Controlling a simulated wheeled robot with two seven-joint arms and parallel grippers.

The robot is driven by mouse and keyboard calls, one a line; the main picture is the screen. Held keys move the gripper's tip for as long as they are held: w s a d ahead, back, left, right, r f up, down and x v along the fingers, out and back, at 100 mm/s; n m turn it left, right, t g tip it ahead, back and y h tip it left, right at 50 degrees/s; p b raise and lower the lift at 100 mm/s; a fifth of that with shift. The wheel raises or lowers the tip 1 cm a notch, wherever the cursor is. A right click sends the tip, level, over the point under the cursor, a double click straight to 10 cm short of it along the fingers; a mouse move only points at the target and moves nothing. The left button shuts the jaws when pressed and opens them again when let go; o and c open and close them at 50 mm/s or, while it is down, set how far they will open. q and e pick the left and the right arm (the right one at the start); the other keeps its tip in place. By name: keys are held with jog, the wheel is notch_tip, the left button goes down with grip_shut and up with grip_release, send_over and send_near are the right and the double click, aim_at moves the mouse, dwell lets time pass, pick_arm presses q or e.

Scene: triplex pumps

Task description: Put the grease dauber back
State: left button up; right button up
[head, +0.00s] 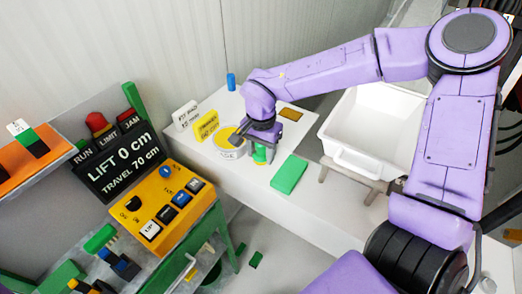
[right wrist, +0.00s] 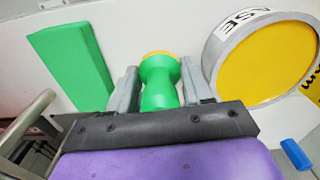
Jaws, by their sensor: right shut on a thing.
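The grease dauber (head: 260,153) has a green, waisted handle and shows below my right gripper (head: 263,146) in the head view. In the right wrist view the green dauber (right wrist: 160,88) stands between both fingers of the right gripper (right wrist: 160,80), with a yellow edge at its far end. The right gripper is shut on it. A round grey-white tub (head: 229,151) with a yellow top is just left of the gripper in the head view. In the right wrist view the tub (right wrist: 213,58) is to the right of the dauber, apart from it. My left gripper is not in view.
A green block (head: 289,174) lies right of the dauber on the white bench (head: 310,207). A white tray (head: 372,128) stands farther right. Small signs (head: 206,125), a blue cylinder (head: 231,82) and a brown plate (head: 291,114) are nearby. A control console (head: 170,207) stands left.

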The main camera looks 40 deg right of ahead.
jog(key=shift+s+f, duration=0.1)
jog(key=o, duration=0.8)
jog(key=shift+o, duration=0.2)
notch_tip(320, 180, up, 12)
jog(key=shift+r+b, duration=0.2)
jog(key=shift+b, duration=0.25)
